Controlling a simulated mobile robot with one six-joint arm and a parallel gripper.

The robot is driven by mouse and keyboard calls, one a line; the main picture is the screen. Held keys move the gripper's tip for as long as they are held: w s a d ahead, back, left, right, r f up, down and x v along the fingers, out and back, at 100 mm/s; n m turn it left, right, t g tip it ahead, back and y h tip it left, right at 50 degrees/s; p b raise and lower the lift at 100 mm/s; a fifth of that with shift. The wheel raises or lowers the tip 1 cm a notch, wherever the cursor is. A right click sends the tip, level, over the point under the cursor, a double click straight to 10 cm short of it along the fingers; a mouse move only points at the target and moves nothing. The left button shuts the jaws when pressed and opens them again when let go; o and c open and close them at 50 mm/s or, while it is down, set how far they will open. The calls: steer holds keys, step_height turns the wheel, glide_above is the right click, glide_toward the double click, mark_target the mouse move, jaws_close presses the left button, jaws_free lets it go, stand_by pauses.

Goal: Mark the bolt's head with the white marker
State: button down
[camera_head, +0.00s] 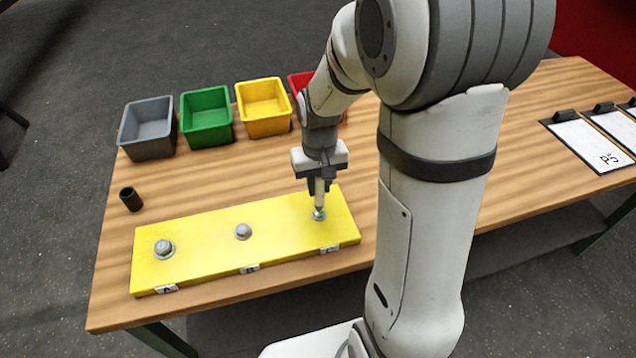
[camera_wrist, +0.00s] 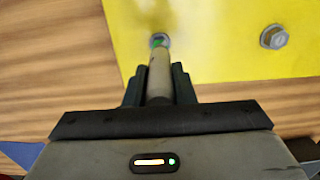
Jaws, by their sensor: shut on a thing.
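My gripper (camera_head: 319,178) is shut on a pale, whitish marker (camera_wrist: 160,75), which points down at the yellow plate (camera_head: 205,245). The marker's lower end is at the bolt (camera_head: 318,216) at the plate's right end, by label C. A green patch shows where marker and bolt meet, also at the bolt in the wrist view (camera_wrist: 160,37). I cannot tell whether the green is on the bolt or the marker, nor whether they touch. The marker partly hides this bolt's head. Two other grey bolts stand at the middle (camera_head: 243,231) and left (camera_head: 164,248) of the plate.
Grey (camera_head: 148,142), green (camera_head: 207,130), yellow (camera_head: 263,121) and partly hidden red (camera_head: 298,82) bins stand along the table's back. A dark cylinder (camera_head: 131,199) stands left of the plate. Clipboards (camera_head: 583,143) lie at the right. Bare wood (camera_head: 200,180) lies between bins and plate.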

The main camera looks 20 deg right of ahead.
steer(key=shift+r, duration=0.1)
stand_by(0.3)
steer(key=shift+r+p, duration=2.15)
steer(key=shift+r, duration=0.8)
